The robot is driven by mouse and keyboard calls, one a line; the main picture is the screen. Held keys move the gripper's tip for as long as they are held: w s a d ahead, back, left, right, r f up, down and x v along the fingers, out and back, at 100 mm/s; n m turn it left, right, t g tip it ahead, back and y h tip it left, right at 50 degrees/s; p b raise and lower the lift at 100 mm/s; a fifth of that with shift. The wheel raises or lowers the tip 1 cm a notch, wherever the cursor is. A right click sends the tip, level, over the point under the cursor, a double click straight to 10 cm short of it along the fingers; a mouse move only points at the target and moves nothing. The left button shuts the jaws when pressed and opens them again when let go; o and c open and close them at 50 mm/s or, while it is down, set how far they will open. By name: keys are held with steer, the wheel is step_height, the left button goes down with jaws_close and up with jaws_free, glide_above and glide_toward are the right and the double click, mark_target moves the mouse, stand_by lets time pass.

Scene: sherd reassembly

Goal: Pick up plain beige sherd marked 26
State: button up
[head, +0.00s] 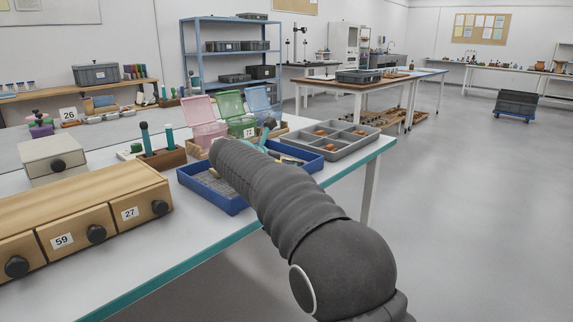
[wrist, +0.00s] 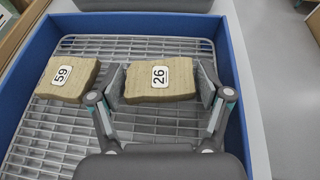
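The plain beige sherd marked 26 (wrist: 138,92) lies flat on a wire rack (wrist: 60,135) in a blue tray (wrist: 20,93) in the wrist view. My gripper (wrist: 160,88) is open, with one finger on each side of this sherd. Narrow gaps seem to show between pads and sherd; contact is hard to tell. A second beige sherd marked 59 (wrist: 85,82) lies just left of the left finger. In the head view the blue tray (head: 234,209) stands on the table, and my arm hides the sherds.
A grey compartment tray (head: 352,152) with brown pieces stands behind the blue tray. Pink (head: 200,110), green and blue lidded boxes stand behind. A wooden drawer unit (head: 80,200) and a tube rack (head: 162,158) are to the left.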

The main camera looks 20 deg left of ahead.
steer(key=c, duration=0.6)
steer(key=shift+r, duration=0.15)
